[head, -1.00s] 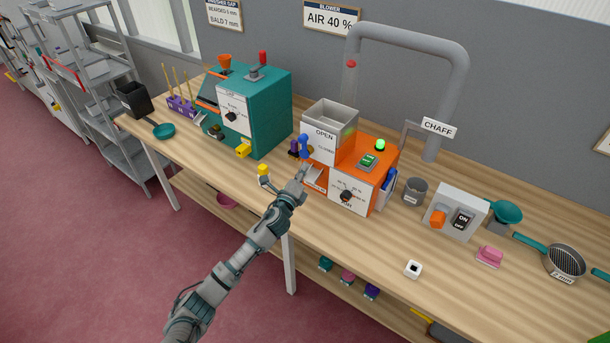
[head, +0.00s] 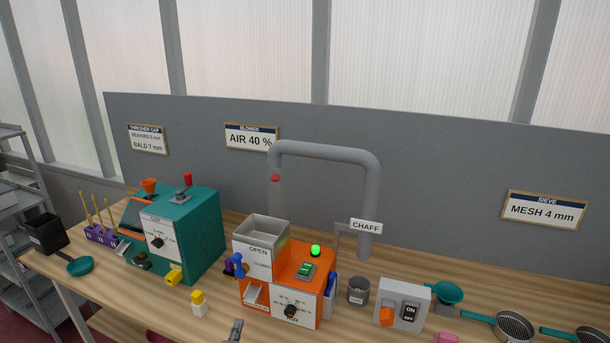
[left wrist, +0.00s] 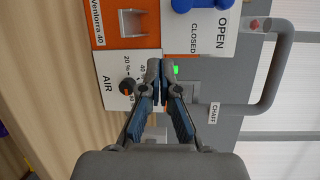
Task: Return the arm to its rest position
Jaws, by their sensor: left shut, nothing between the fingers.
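My left gripper (head: 235,330) shows only as a small tip at the bottom edge of the head view, in front of the orange blower (head: 279,291). In the left wrist view its two fingers (left wrist: 161,78) are together with nothing between them. Behind them in that view is the blower's white front with the AIR dial (left wrist: 127,87). The fingers look apart from the blower, and the rest of my left arm is out of the head view. My right gripper is in neither view.
A teal thresher (head: 190,238) stands left of the blower, with a yellow-capped white bottle (head: 199,304) in front. A grey pipe (head: 371,190) rises behind. To the right are a grey cup (head: 358,292), a switch box (head: 402,304) and a sieve (head: 514,327).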

